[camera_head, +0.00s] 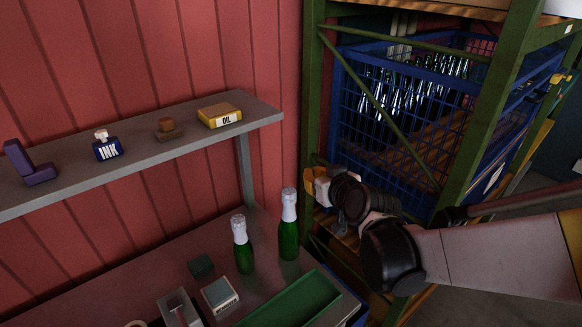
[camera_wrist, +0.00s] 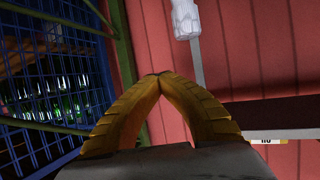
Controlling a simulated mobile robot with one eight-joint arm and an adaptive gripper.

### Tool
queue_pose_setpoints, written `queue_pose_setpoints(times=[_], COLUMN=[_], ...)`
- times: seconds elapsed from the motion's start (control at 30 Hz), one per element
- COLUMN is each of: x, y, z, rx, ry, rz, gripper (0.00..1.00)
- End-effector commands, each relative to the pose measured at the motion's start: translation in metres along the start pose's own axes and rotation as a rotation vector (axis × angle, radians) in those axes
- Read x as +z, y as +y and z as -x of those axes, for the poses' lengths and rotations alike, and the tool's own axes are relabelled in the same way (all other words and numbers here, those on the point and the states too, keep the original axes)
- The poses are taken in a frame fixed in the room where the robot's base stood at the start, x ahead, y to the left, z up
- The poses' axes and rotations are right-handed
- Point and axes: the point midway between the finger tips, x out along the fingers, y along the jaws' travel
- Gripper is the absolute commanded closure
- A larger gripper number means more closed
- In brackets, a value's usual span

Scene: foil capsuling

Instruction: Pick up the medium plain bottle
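Two green bottles with white foil tops stand upright on the workbench in the head view: a shorter one (camera_head: 243,252) and a taller one (camera_head: 289,232) to its right. I cannot tell which is the medium plain one. My gripper (camera_head: 309,185) is to the right of the taller bottle's top, apart from it. In the wrist view the yellow fingers of my gripper (camera_wrist: 158,76) meet at their tips with nothing between them. One white foil top (camera_wrist: 186,20) shows at the upper edge there, upside down and beyond the fingertips.
A grey shelf (camera_head: 150,155) above the bench (camera_head: 120,260) holds an ink bottle (camera_head: 107,146), an oil box (camera_head: 220,116) and small items. A green tray (camera_head: 291,301) and small boxes lie in front of the bottles. A green rack with a blue wire crate (camera_head: 400,125) stands right.

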Motion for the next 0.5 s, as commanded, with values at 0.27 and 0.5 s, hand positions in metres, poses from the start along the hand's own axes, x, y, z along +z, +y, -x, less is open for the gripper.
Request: queue_pose_setpoints(times=[0.27, 0.5], x=[-0.0055, -0.0056], y=[0.0146, 0.0148], z=[0.0118, 0.0121], rx=[0.0, -0.001], ry=[-0.001, -0.001], rz=[0.002, 0.002], gripper=[1.0, 1.0])
